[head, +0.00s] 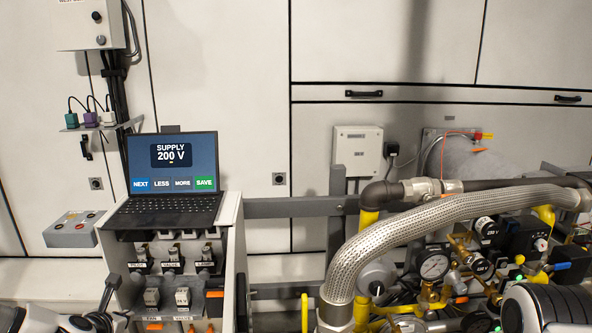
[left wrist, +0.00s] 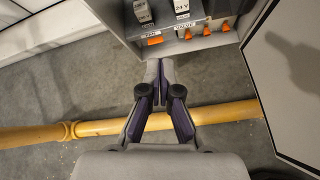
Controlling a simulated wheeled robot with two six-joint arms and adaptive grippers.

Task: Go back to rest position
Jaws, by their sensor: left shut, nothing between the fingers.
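My left gripper (head: 110,284) is low at the left in the head view, in front of the left side of the switch cabinet (head: 228,232). In the left wrist view the left gripper (left wrist: 160,68) is shut and empty, its fingers together over the grey floor, just short of the cabinet's lower sockets. Part of my right arm shows at the lower right corner of the head view; its gripper is not visible.
A laptop (head: 172,160) reading "SUPPLY 200 V" stands on the cabinet. A braided hose (head: 400,225), a gauge (head: 434,266) and valves crowd the right side. A yellow pipe (left wrist: 100,128) runs below the left gripper. A grey box (head: 73,229) is at the left.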

